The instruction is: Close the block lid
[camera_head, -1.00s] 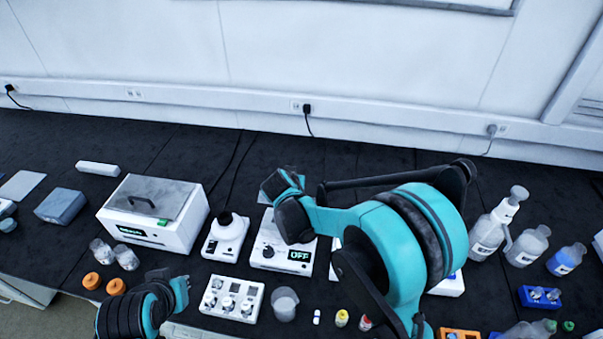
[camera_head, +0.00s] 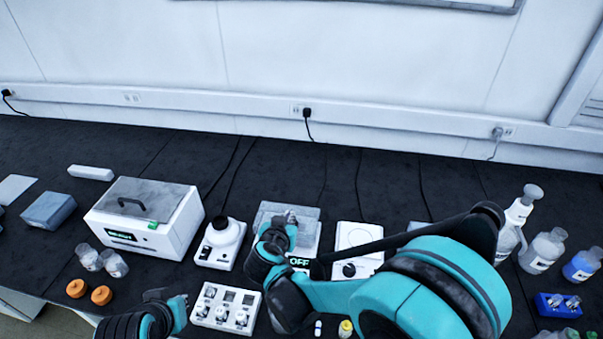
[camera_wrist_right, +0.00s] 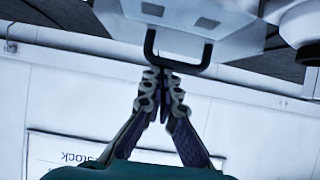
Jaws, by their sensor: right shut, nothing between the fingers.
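The block heater with an "OFF" display (camera_head: 299,262) stands mid-bench in the head view, partly behind my right arm. Its grey lid (camera_head: 305,213) shows above the display; I cannot tell its exact angle. My right gripper (camera_head: 287,219) is in front of the lid in that view. In the right wrist view, my right gripper (camera_wrist_right: 163,72) has its fingertips together at a black handle (camera_wrist_right: 178,62), overlapping it in the picture, with nothing held. The handle is on a white part with grey squares. My left gripper (camera_head: 165,298) is low at the left, its fingers unclear.
A white bath (camera_head: 150,220) with a handled lid and a small white mixer (camera_head: 220,243) stand left of the heater. Another white device (camera_head: 358,240) stands close on its right. A white vial rack (camera_head: 225,308) is in front. Bottles (camera_head: 543,250) stand at the far right.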

